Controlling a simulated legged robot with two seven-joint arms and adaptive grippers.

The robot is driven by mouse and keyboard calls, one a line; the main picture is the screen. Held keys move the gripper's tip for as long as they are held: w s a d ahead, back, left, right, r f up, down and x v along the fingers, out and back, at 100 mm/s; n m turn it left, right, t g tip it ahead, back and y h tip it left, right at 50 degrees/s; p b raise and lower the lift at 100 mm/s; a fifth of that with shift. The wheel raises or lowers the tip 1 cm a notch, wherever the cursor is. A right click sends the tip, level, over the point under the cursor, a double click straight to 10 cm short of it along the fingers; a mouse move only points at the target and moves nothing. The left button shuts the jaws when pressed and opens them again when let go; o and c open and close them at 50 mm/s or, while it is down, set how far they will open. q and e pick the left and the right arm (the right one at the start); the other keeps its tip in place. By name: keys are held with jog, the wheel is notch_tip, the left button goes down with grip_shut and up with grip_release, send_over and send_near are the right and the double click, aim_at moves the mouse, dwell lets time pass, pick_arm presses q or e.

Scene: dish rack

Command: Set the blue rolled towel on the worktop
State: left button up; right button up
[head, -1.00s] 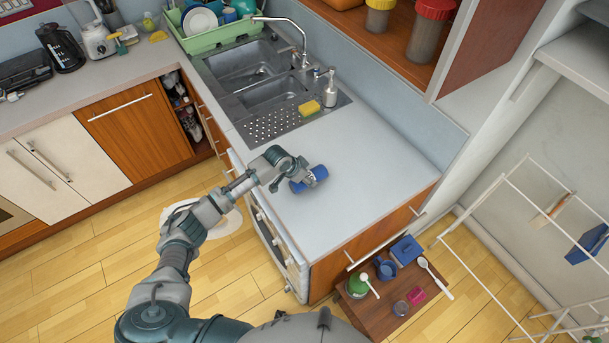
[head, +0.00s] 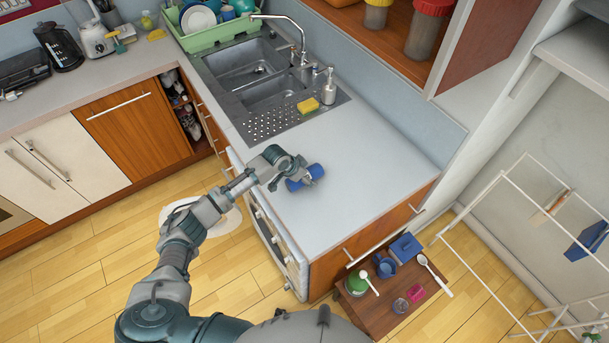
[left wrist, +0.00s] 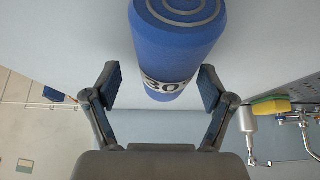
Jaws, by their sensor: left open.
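The blue rolled towel (head: 314,172) lies on its side on the grey worktop (head: 355,150), near its front edge. In the left wrist view the towel (left wrist: 178,45) shows its spiral end and a white band with dark print. My left gripper (head: 290,178) is at the towel in the head view. In the left wrist view its fingers (left wrist: 158,88) are spread on either side of the towel, with gaps between pads and roll. My right gripper is not in view.
A sink (head: 270,92) with a yellow sponge (head: 308,105) and a soap dispenser (head: 328,87) lies behind the towel. A green dish rack (head: 215,30) stands farther back. The worktop right of the towel is clear. A low wooden table (head: 378,306) holds small items below.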

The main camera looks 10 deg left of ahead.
pick_arm(q)
jog(key=v, duration=1.1)
jog(key=shift+w+a, duration=0.1)
jog(key=shift+a, duration=0.1)
jog(key=shift+d+r, duration=0.1)
jog(key=shift+r, duration=0.25)
jog(key=c, duration=1.5)
grip_shut()
jog(key=shift+s, duration=0.25)
